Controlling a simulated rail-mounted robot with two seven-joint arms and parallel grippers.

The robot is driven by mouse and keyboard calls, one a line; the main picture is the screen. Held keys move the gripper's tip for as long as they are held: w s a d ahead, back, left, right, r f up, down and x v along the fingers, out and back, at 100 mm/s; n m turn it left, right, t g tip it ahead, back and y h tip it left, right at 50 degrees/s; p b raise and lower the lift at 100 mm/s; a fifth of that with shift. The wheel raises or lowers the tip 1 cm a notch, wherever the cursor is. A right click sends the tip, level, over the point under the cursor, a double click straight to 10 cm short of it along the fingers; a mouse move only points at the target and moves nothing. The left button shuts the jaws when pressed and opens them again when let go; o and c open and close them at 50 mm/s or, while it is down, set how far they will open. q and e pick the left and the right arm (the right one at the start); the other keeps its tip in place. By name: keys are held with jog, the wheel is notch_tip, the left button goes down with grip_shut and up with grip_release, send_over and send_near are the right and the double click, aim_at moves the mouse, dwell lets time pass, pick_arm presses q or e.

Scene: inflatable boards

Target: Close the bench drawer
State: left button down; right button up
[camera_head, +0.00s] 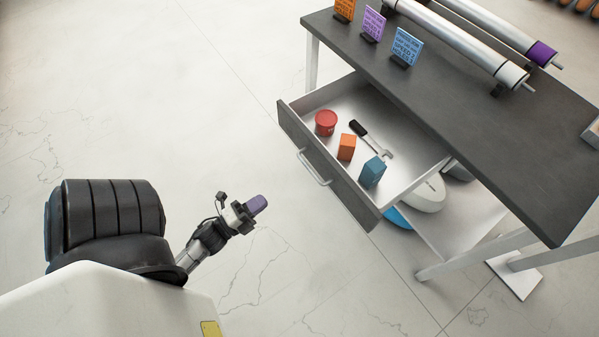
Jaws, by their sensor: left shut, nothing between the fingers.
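The bench drawer (328,175) is pulled out from under the dark bench top, with its grey front panel facing the lower left. A metal bar handle (314,168) is on that front. Inside the drawer lie a red round tub (326,122), an orange box (347,147), a blue box (372,172) and a wrench with a black handle (371,138). My right gripper is not in view.
The bench top (470,120) holds small sign cards (373,24) and long rollers (465,45). Bench legs (470,257) stand at the lower right. White and blue items sit on a shelf under the drawer. The floor in front of the drawer is clear.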

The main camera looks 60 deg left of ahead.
pick_arm(q)
jog(key=b+x, duration=0.2)
jog(key=x, duration=1.2)
jog(key=shift+b, duration=0.35)
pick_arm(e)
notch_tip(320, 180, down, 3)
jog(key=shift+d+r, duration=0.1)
